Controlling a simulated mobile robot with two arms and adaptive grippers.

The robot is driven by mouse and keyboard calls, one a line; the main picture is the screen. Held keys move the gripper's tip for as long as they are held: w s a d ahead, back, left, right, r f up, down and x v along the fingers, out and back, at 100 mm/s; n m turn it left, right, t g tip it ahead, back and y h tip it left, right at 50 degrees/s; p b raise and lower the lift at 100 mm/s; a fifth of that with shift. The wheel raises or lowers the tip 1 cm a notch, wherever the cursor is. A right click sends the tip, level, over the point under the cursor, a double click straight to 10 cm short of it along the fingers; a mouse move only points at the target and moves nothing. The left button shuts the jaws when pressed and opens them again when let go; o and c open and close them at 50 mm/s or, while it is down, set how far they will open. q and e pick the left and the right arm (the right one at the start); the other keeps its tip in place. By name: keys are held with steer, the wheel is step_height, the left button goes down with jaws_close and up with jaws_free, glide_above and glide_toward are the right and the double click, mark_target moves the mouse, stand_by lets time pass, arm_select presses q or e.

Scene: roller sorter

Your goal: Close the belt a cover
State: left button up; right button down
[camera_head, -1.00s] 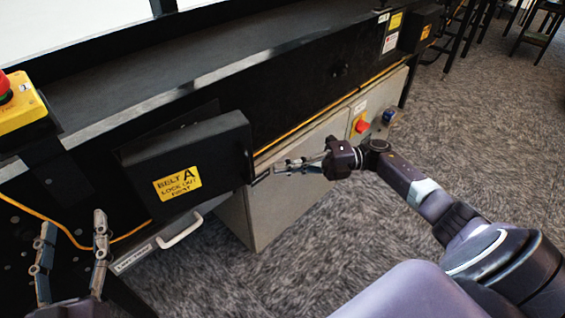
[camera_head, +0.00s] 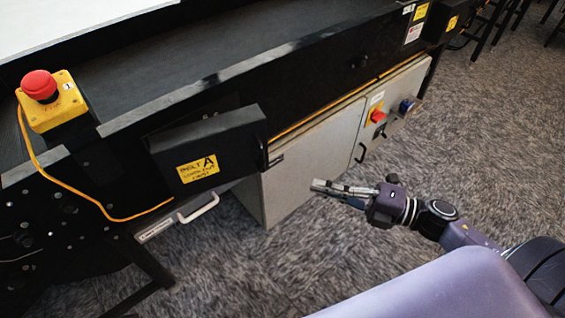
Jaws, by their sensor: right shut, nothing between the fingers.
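The belt A cover (camera_head: 222,148) is a black box-like flap with a yellow "BELT A" label, on the front of the black sorter frame. It looks tilted out from the frame, with a dark gap behind its top edge; how far it stands open is hard to tell. My right gripper (camera_head: 316,187) is shut and empty, in the air right of the cover and in front of the grey cabinet, apart from both. My left gripper is out of view.
A red emergency stop on a yellow box (camera_head: 50,97) stands at the left, with a yellow cable. A grey cabinet (camera_head: 305,155) with a red switch (camera_head: 378,116) is below the frame. A white handle (camera_head: 198,208) sits under the cover. Carpet floor (camera_head: 300,270) is open in front.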

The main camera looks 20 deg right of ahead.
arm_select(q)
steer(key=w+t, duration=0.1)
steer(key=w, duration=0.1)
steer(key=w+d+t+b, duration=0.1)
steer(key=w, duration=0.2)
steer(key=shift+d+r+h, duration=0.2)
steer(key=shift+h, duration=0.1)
arm_select(e)
steer(key=w+d+x, duration=0.1)
steer(key=w+x, duration=0.1)
steer(key=x, duration=0.9)
steer(key=shift+w+d, duration=0.2)
steer(key=shift+w, duration=0.1)
